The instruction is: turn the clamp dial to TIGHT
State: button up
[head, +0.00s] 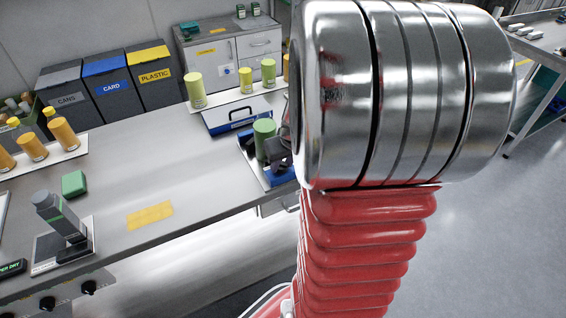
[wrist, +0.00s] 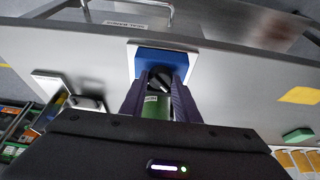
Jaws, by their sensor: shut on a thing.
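The clamp dial (wrist: 160,77) is a small black knob with a white pointer mark, in the wrist view. It sits between the fingertips of my gripper (wrist: 160,84), which is shut on it. The blue clamp body (wrist: 161,62) lies behind it on a white plate. A green cylinder (wrist: 155,108) shows between the fingers, nearer the camera. In the head view the green cylinder (head: 264,137) stands at the blue clamp, beside my dark gripper (head: 281,153). My arm hides part of this station, and the dial's setting words cannot be read.
A blue case (head: 236,116) and a board with yellow-green cylinders (head: 195,90) stand behind the clamp. A green block (head: 74,183), a grey device (head: 62,215) and orange bottles (head: 62,133) are at the left. The bench around the yellow label (head: 150,215) is clear.

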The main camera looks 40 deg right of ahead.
jog(key=shift+w+a+m+g+h, duration=0.1)
jog(key=shift+m+g+h, duration=0.25)
jog(key=shift+m, duration=0.9)
jog(key=shift+a+m+g+h, duration=0.1)
jog(key=shift+m+g+h, duration=0.25)
jog(key=shift+m, duration=0.9)
jog(key=shift+w+m+g+h, duration=0.1)
jog(key=shift+m+g+h, duration=0.5)
jog(key=shift+m, duration=1.5)
jog(key=shift+w+m+g+h, duration=0.15)
jog(key=shift+m+g, duration=0.2)
jog(key=shift+m, duration=0.7)
jog(key=shift+m+g+h, duration=0.15)
jog(key=shift+m+g, duration=0.2)
jog(key=shift+m, duration=1.3)
jog(key=shift+w+m+g, duration=0.1)
jog(key=shift+m+g, duration=0.6)
jog(key=shift+m, duration=1)
jog(key=o, duration=1)
jog(key=shift+o, duration=0.2)
jog(key=shift+w+a+r, duration=0.1)
jog(key=shift+r, duration=0.05)
